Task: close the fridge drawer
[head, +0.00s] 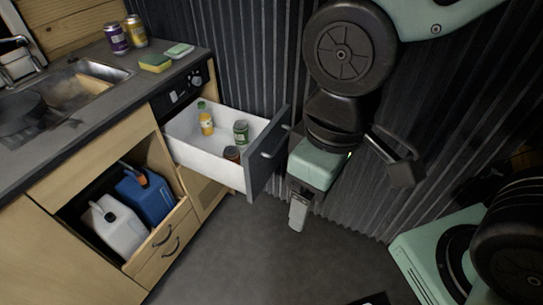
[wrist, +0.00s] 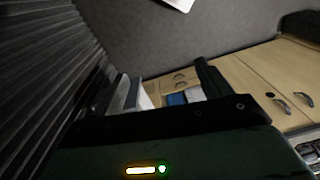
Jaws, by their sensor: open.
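The fridge drawer (head: 262,160) is pulled well out from under the counter, with a dark grey front, a bar handle (head: 273,143) and a white inside. In it stand an orange bottle with a green cap (head: 207,124), a green can (head: 241,132) and a brown-topped jar (head: 232,153). My gripper (head: 299,205) points down to the right of the drawer front, apart from it. Its fingers are spread and empty in the wrist view (wrist: 171,84). A pale strip beside the left finger there may be part of the drawer; I cannot tell.
An open lower cabinet holds a white jug (head: 115,225) and a blue jug (head: 146,197). Cans (head: 117,39), sponges (head: 156,63) and a sink (head: 80,88) are on the counter. A corrugated wall (head: 255,60) rises close behind my arm. The floor (head: 250,260) before the drawer is clear.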

